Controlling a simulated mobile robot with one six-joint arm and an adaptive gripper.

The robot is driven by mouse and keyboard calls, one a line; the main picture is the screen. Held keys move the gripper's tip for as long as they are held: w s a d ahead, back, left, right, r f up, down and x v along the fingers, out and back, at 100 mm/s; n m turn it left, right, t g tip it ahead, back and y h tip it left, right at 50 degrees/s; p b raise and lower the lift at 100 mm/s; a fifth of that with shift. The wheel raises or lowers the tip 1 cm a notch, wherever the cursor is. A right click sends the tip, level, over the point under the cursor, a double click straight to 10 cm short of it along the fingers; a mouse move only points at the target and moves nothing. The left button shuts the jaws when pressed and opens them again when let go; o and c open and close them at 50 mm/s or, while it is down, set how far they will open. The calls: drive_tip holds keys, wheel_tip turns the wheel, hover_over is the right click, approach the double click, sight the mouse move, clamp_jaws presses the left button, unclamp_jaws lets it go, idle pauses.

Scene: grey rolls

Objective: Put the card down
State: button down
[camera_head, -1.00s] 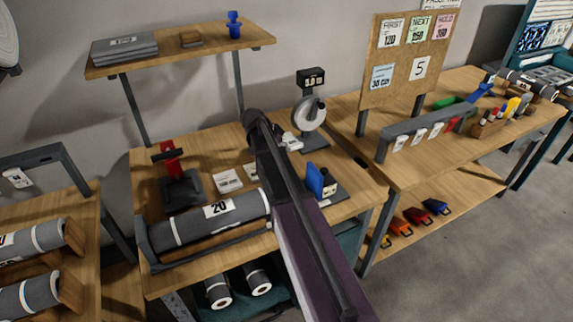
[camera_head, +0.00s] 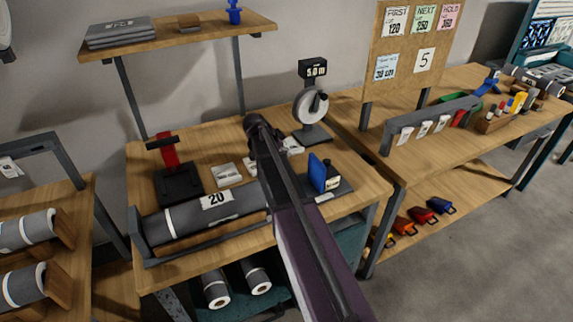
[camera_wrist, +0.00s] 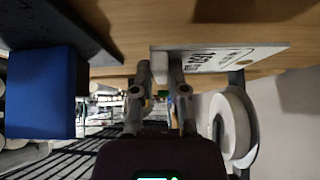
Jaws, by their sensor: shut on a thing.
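In the wrist view my gripper (camera_wrist: 160,78) is shut with a white card (camera_wrist: 228,59) at its fingertips. The card has dark print and extends to the right of the fingers, close to the wooden tabletop (camera_wrist: 140,30). Whether it touches the wood I cannot tell. In the head view my own arm covers the gripper; a small white shape (camera_head: 291,146) shows beside it, by the dial stand.
A white measuring wheel (camera_head: 311,106) on a stand and a blue block (camera_head: 317,172) are close to my gripper. A grey roll marked 20 (camera_head: 180,220), a black stand with a red lever (camera_head: 178,183) and white labels (camera_head: 228,174) occupy the bench's left side.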

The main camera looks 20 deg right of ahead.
drive_tip(key=shift+f, duration=0.1)
idle(0.3)
drive_tip(key=shift+f+b, duration=1.85)
drive_tip(key=shift+b, duration=0.05)
drive_tip(key=shift+f, duration=0.15)
drive_tip(key=c, duration=0.7)
unclamp_jaws()
drive_tip(key=shift+o, duration=0.2)
drive_tip(key=shift+a+r+p, duration=0.25)
drive_tip(key=shift+r+p, duration=0.3)
drive_tip(key=shift+r, duration=0.15)
drive_tip(key=p+v, duration=0.7)
drive_tip(key=v, duration=0.1)
drive_tip(key=shift+s+a+r, duration=0.1)
drive_tip(key=shift+a+r, duration=0.1)
drive_tip(key=shift+r, duration=0.05)
drive_tip(key=shift+p+v, duration=0.75)
drive_tip(key=shift+v, duration=0.35)
